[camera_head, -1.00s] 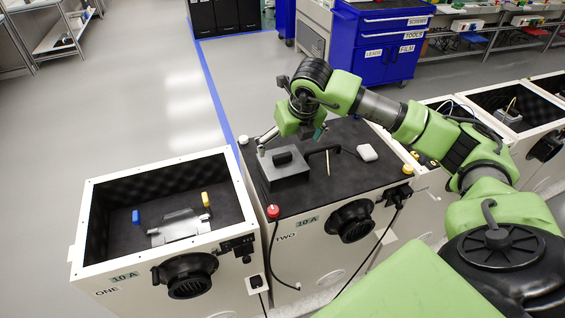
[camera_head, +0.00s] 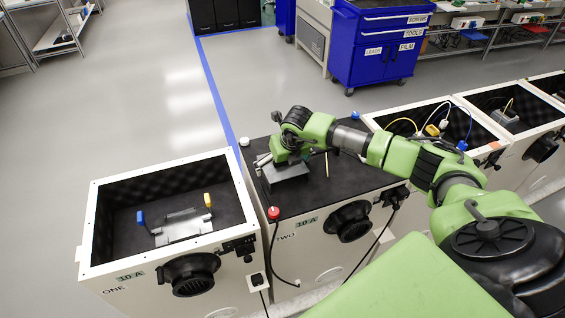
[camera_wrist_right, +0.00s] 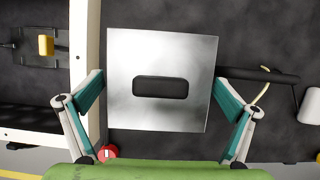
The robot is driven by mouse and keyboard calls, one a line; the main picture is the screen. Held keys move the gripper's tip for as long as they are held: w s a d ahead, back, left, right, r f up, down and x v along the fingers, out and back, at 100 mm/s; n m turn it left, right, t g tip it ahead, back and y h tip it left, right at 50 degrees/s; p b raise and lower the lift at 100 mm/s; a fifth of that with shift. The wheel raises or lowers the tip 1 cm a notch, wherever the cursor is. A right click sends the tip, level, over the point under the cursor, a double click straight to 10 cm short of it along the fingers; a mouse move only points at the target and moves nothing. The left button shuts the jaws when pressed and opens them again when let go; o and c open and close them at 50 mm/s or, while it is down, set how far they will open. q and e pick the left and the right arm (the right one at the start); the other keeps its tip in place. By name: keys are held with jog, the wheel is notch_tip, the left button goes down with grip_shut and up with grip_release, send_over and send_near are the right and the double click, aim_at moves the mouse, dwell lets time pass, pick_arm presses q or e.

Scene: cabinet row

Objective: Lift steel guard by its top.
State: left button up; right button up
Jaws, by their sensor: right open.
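The steel guard (camera_head: 290,173) is a grey metal box on the black top of cabinet TWO (camera_head: 330,195). My left gripper is not in view.
A red knob (camera_head: 273,212) stands at the near left corner of cabinet TWO. A black bar (camera_wrist_right: 262,75) and a white block (camera_wrist_right: 310,105) lie right of the guard. Open cabinet ONE (camera_head: 90,230) is to the left.

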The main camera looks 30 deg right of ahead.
jog(key=shift+w+f, duration=0.1)
jog(key=shift+f, duration=0.15)
jog(key=c, duration=1)
jog(key=shift+r, duration=0.1)
jog(key=shift+r, duration=0.1)
